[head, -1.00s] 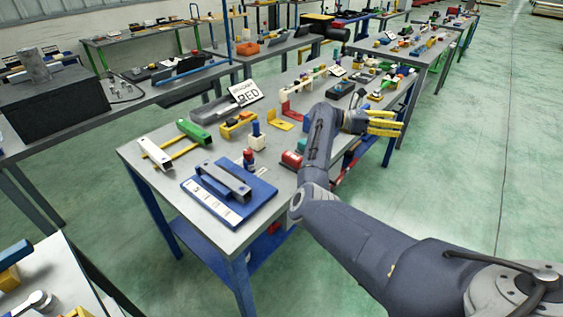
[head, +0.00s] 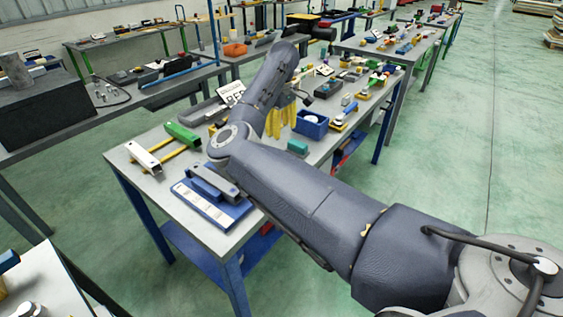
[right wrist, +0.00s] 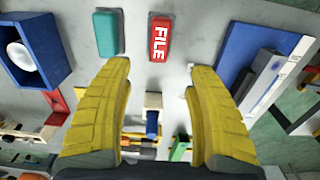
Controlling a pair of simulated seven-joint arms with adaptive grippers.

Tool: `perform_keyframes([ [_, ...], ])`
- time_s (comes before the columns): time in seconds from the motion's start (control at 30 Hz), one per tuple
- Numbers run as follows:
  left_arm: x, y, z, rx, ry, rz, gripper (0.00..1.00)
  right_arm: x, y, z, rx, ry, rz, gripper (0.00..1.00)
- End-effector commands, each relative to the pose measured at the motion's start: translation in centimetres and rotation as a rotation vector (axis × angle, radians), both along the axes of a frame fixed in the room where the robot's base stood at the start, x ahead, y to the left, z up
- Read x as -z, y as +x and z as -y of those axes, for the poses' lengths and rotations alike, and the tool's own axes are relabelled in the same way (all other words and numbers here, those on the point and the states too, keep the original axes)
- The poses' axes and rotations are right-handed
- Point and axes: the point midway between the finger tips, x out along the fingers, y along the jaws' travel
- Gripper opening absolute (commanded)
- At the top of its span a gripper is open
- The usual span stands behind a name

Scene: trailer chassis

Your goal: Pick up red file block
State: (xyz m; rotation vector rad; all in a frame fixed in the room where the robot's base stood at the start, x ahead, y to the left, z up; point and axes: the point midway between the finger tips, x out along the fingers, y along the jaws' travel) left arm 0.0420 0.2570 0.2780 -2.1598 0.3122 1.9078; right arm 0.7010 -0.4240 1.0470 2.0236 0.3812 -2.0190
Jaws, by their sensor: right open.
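The red file block (right wrist: 159,37) lies on the grey table with its white FILE lettering facing up. In the right wrist view it is at the top centre, beyond the gap between my fingertips. In the head view my right arm hides it. My right gripper (right wrist: 155,75) is open and empty, with yellow fingers spread wide. In the head view the gripper (head: 281,122) points down over the middle of the table. My left gripper is not in view.
A teal block (right wrist: 107,33) lies close beside the file block. A blue bin (right wrist: 35,45) stands to the left and a blue fixture board (right wrist: 262,65) to the right in the wrist view. The green-ended yellow frame (head: 182,133) lies at the table's left. Grey tabletop surrounds the file block.

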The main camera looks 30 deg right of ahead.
Motion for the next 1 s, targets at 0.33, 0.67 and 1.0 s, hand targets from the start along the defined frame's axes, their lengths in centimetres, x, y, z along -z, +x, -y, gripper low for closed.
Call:
perform_keyframes([
  [0.33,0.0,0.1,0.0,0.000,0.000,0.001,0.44,6.1,-0.1,0.1,-0.002,-0.004,-0.004,0.58],
  [0.67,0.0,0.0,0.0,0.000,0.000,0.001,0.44,8.5,-0.1,0.1,-0.002,-0.005,-0.002,0.58],
  [1.0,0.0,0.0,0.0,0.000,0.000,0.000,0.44,11.8,-0.4,0.2,-0.003,-0.004,-0.004,0.58],
])
